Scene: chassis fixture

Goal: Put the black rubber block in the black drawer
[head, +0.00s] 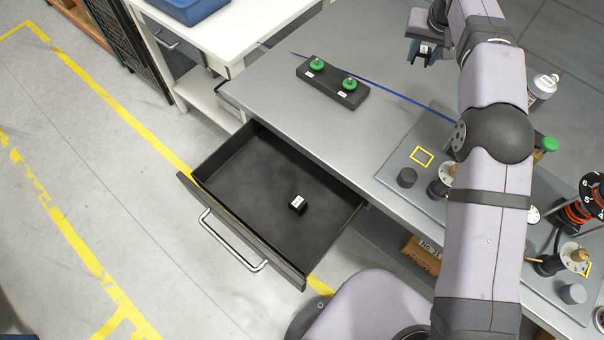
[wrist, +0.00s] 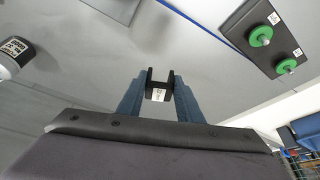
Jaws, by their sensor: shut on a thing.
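My gripper (wrist: 159,82) is shut on a small black block with a white label (wrist: 157,94), held between its blue fingers. In the head view my gripper (head: 421,54) is at the top, over the far part of the grey bench; the held block is hard to make out there. The black drawer (head: 233,233) is pulled open at the front of the bench. A similar small black block with a white label (head: 298,204) lies on the drawer floor, right of its middle. The labels are too small to read, so I cannot tell which block is rubber.
A black plate with two green knobs (head: 333,83) lies on the bench (head: 270,85), near a blue strip (head: 395,100). A dark cylinder (head: 407,177), a yellow square outline (head: 421,156), dials and a white bottle (head: 543,85) are at right. The drawer floor is mostly clear.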

